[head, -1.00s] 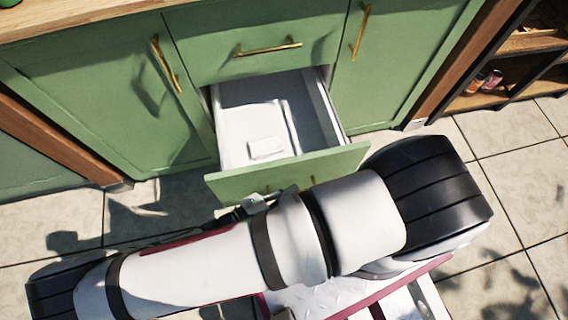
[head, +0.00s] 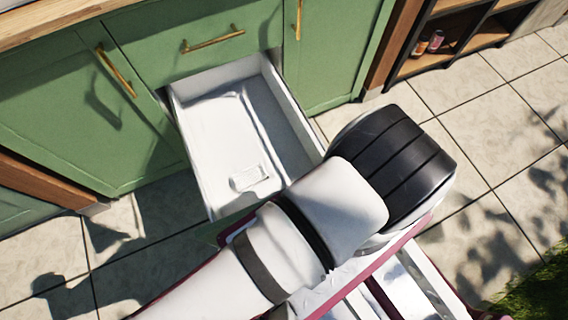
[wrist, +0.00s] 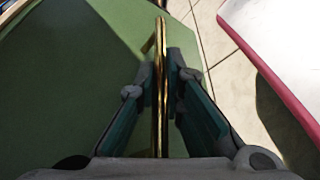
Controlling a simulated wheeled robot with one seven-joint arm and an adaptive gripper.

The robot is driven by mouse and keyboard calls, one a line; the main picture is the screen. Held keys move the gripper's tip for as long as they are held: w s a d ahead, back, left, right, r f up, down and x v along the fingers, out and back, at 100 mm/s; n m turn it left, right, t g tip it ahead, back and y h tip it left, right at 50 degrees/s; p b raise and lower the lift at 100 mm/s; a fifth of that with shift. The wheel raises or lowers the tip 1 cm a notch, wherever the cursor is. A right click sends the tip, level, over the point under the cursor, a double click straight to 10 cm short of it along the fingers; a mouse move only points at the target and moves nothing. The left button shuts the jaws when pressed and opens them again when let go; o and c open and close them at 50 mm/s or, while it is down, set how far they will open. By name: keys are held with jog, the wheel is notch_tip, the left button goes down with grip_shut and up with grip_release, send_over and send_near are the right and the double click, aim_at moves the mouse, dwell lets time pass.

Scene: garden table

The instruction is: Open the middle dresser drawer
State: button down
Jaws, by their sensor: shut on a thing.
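The green dresser has an open drawer (head: 215,135) with a white inside, under a shut upper drawer (head: 180,46) with a brass handle. The open drawer stands far out over the floor. Its green front is mostly hidden by my arm in the head view. In the wrist view the green front (wrist: 75,95) fills the left side, with its brass handle (wrist: 158,128) upright in the picture. My gripper (wrist: 166,85) is shut on this handle, one finger on each side. The head view does not show the gripper's fingers.
A small white box-like thing (head: 249,178) lies in the open drawer. Green doors (head: 75,110) with brass handles flank the drawers. An open wooden shelf (head: 450,40) with small cans stands at the right. Tiled floor (head: 500,150) lies clear at the right.

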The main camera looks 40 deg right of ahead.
jog(key=c, duration=1.7)
grip_release()
jog(key=v, duration=1.2)
jog(key=shift+a+r, duration=0.1)
